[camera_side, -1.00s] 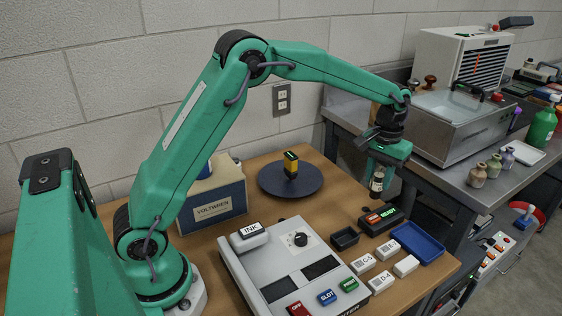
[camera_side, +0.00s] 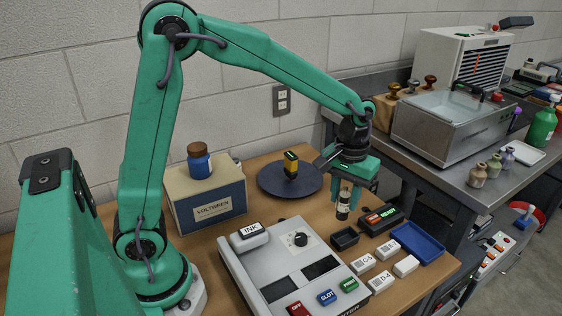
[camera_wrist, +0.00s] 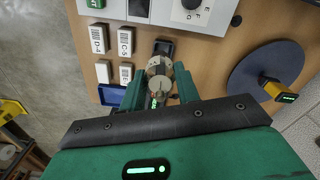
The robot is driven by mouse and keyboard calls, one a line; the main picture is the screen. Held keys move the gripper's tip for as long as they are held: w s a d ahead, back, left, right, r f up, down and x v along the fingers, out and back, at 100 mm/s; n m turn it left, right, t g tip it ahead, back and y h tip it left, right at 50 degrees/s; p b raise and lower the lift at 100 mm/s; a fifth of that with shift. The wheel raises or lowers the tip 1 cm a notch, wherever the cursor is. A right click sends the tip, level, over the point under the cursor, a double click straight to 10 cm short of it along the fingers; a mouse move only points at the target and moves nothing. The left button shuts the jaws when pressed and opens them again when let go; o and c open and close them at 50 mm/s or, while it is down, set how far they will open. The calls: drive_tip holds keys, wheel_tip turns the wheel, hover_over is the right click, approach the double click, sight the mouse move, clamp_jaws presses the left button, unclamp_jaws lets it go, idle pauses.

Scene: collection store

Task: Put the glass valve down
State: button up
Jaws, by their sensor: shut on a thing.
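My gripper (camera_side: 345,190) is shut on the glass valve (camera_side: 343,205), a small pale cylinder with a dark band that hangs below the fingers. In the side view it is above the wooden table, near the small black tray (camera_side: 345,238). In the wrist view the valve (camera_wrist: 158,75) sits between the two green fingers, its round end facing the camera. The black tray (camera_wrist: 164,48) shows just past it. The fingers and valve hide part of the table. I cannot tell the exact gap between valve and table.
A dark round plate (camera_side: 272,181) bears a black and yellow block (camera_side: 290,164). A blue tray (camera_side: 418,244), a lit black box (camera_side: 382,219) and several white labelled blocks (camera_side: 381,282) lie right and in front. A grey control panel (camera_side: 275,262) fills the table's middle.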

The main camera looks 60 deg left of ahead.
drive_tip(key=shift+s, duration=0.9)
drive_tip(key=shift+w+a+f, duration=0.85)
drive_tip(key=shift+a+f, duration=0.9)
drive_tip(key=shift+f, duration=0.1)
drive_tip(key=shift+w+a+f, duration=0.85)
drive_tip(key=shift+a+f, duration=0.85)
drive_tip(key=shift+f, duration=0.2)
drive_tip(key=shift+w+a+f, duration=0.85)
drive_tip(key=shift+a+f, duration=0.9)
drive_tip(key=shift+f, duration=0.1)
drive_tip(key=shift+f, duration=0.15)
drive_tip(key=o, duration=0.9)
drive_tip(key=shift+o, duration=0.2)
wheel_tip(320, 180, up, 12)
drive_tip(key=shift+r, duration=0.2)
